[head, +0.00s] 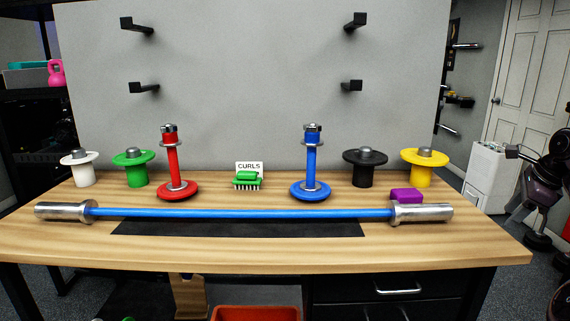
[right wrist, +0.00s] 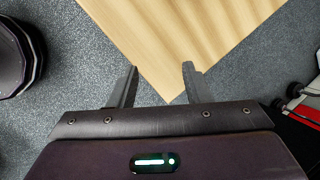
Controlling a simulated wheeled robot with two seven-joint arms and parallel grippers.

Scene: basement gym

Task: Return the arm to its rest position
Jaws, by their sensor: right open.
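My right gripper (right wrist: 160,78) shows in the right wrist view, its two dark fingers apart with nothing between them. The corner of the wooden bench top (right wrist: 165,50) lies beyond the fingertips, with grey floor around it. I cannot make out either arm in the head view, and my left gripper is not in view. In the head view a barbell with a blue shaft (head: 240,212) and silver ends lies across the wooden bench top (head: 180,262), over a black mat (head: 240,228).
Behind the bar stand a red post (head: 173,165), a blue post (head: 311,165), a green brush (head: 247,181) by a "CURLS" card (head: 249,166), and white, green, black and yellow plate holders. A purple block (head: 406,195) sits near the right end. Exercise equipment (head: 545,185) stands at right.

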